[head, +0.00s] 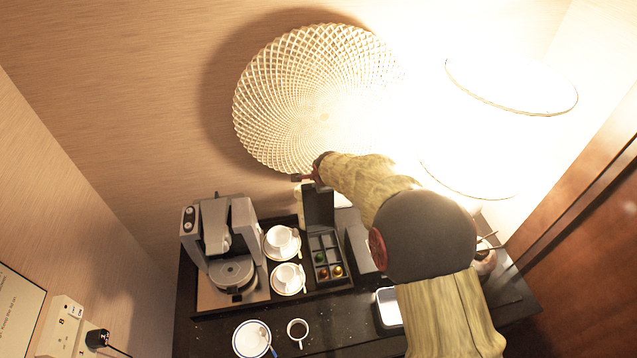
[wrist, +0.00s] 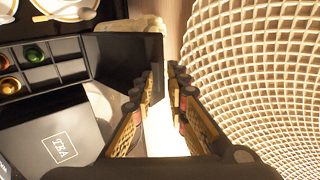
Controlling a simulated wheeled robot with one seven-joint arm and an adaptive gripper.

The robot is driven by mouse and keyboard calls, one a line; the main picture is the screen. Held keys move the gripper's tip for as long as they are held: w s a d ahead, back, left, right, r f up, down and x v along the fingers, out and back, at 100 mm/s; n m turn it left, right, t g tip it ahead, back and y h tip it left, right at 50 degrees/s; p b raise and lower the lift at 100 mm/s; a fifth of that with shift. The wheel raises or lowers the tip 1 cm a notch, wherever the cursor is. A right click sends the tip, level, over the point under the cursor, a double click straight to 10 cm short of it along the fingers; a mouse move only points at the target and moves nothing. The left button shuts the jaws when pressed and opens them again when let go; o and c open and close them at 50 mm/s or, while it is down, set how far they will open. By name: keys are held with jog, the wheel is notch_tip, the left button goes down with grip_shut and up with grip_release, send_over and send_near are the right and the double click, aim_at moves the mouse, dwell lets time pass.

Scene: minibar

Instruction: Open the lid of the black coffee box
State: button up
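The black coffee box (head: 342,282) stands on the counter in the head view, with green, red and gold capsules in some of its compartments. Its lid (head: 318,207) stands raised, upright at the back of the box. In the wrist view the open compartments (wrist: 42,76) are at the left and the dark lid (wrist: 115,58) is beside them. My gripper (head: 300,178) is above and behind the lid's top edge. In the wrist view, my gripper (wrist: 162,78) has a gap between its fingers and nothing in it. The left finger overlaps the lid's edge; contact cannot be told.
A coffee machine (head: 222,245) and two white cups (head: 280,237) on saucers stand left of the box. A box marked TEA (wrist: 62,148) is close on its other side. A woven round wall decoration (head: 300,95) is behind my gripper. A coffee cup (head: 297,329) is in front.

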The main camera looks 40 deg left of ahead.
jog(key=shift+o, duration=0.5)
jog(key=shift+d, duration=0.1)
jog(key=v, duration=1.1)
jog(key=shift+s+d+r, duration=0.15)
jog(key=shift+s+r, duration=0.1)
jog(key=shift+r, duration=0.05)
